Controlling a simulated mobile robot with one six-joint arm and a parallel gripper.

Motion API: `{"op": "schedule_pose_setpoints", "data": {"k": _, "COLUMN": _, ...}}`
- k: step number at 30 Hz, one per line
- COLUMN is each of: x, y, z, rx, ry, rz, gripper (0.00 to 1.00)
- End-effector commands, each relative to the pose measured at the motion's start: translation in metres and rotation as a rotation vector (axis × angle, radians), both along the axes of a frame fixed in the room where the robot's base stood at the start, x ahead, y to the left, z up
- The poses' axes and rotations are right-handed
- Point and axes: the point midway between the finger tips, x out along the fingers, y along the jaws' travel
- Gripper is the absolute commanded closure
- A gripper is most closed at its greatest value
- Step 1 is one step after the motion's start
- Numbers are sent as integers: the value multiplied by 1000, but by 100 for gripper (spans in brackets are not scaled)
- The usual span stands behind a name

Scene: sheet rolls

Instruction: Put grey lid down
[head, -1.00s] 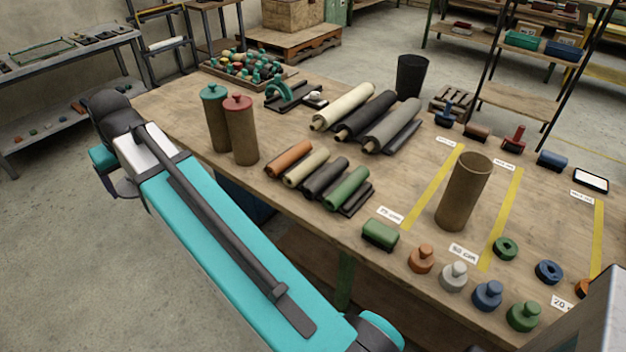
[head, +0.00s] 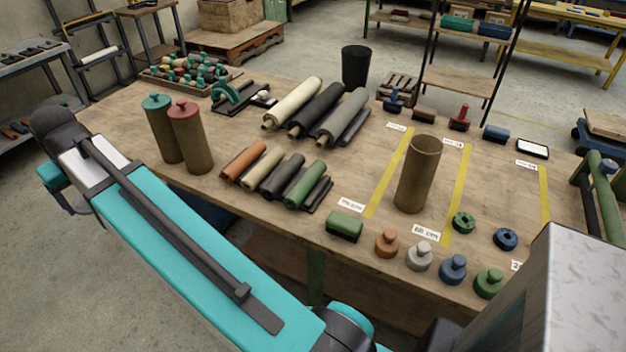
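The grey lid (head: 419,256), a pale knobbed plug, stands upright on the front edge area of the wooden table (head: 285,115). It sits between an orange lid (head: 387,243) on its left and a blue lid (head: 453,268) on its right. An open, empty-looking brown tube (head: 417,175) stands upright behind it, between two yellow lines. My teal arm crosses the lower left, but my gripper is not in view, so its state is hidden.
A green lid (head: 489,283) stands at the front right. A green block (head: 344,226) lies left of the lids. Green (head: 463,222) and blue rings (head: 506,238) lie to the right. Capped tubes (head: 190,138) and several rolls (head: 275,175) occupy the left side.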

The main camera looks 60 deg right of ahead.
Motion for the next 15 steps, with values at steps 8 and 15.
{"op": "schedule_pose_setpoints", "data": {"k": 8, "x": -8, "y": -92, "z": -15, "rx": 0, "ry": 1, "rz": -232, "gripper": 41}}
{"op": "schedule_pose_setpoints", "data": {"k": 15, "x": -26, "y": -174, "z": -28, "rx": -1, "ry": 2, "rz": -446, "gripper": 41}}
